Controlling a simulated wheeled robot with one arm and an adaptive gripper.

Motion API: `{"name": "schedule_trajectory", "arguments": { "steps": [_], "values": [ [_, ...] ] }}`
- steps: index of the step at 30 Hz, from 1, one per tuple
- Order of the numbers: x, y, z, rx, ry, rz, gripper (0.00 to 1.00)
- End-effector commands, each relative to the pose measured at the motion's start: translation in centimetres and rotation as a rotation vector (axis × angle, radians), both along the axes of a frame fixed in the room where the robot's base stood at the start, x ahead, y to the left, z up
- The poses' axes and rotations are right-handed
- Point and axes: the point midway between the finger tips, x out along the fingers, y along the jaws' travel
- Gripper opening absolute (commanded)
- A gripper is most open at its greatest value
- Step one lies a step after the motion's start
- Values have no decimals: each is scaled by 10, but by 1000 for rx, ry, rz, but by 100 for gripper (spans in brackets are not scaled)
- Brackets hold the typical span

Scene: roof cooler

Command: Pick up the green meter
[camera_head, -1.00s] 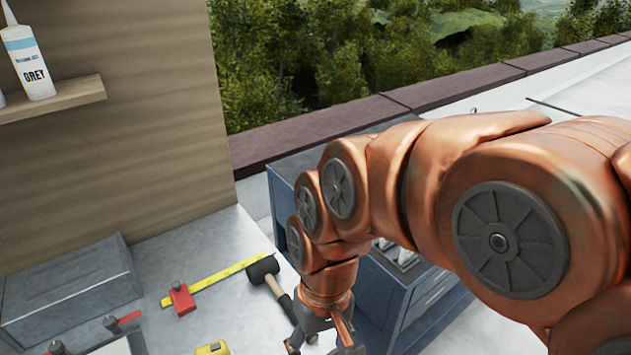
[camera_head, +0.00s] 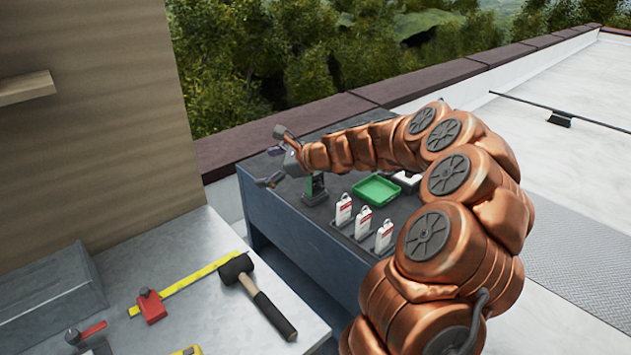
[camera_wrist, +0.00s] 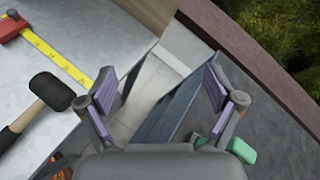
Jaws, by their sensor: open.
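The green meter (camera_head: 316,184) stands upright in a dark holder on the dark blue cabinet top, partly hidden by my wrist. My gripper (camera_head: 273,156) is open and empty, with its fingers spread to the left of the meter, over the cabinet's left edge. In the wrist view my gripper (camera_wrist: 160,88) has its purple-padded fingers apart, with only the cabinet edge and the gap beside it between them. A green shape (camera_wrist: 242,151) shows there beyond the right finger, partly hidden; I cannot tell if it is the meter.
A green tray (camera_head: 377,189) and three white-and-red tagged items (camera_head: 362,222) sit right of the meter on the cabinet (camera_head: 262,205). A mallet (camera_head: 258,296), a yellow rule (camera_head: 200,274) and a red clamp lie on the grey bench at left. A parapet runs behind.

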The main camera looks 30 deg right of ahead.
Motion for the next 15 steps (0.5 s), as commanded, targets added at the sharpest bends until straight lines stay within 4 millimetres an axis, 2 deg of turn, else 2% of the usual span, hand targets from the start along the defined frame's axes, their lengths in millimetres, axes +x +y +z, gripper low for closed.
{"name": "schedule_trajectory", "arguments": {
  "steps": [1, 3, 6, 10, 12, 15],
  "values": [
    [8, -36, -17, 69, 22, -104, 92],
    [16, -83, -30, 154, 40, -239, 92],
    [17, -136, -52, 257, 66, -391, 92],
    [13, -184, -72, 342, 85, -526, 92],
    [11, -198, -79, 369, 89, -567, 92],
    [12, -207, -82, 384, 91, -591, 92]
  ]
}}
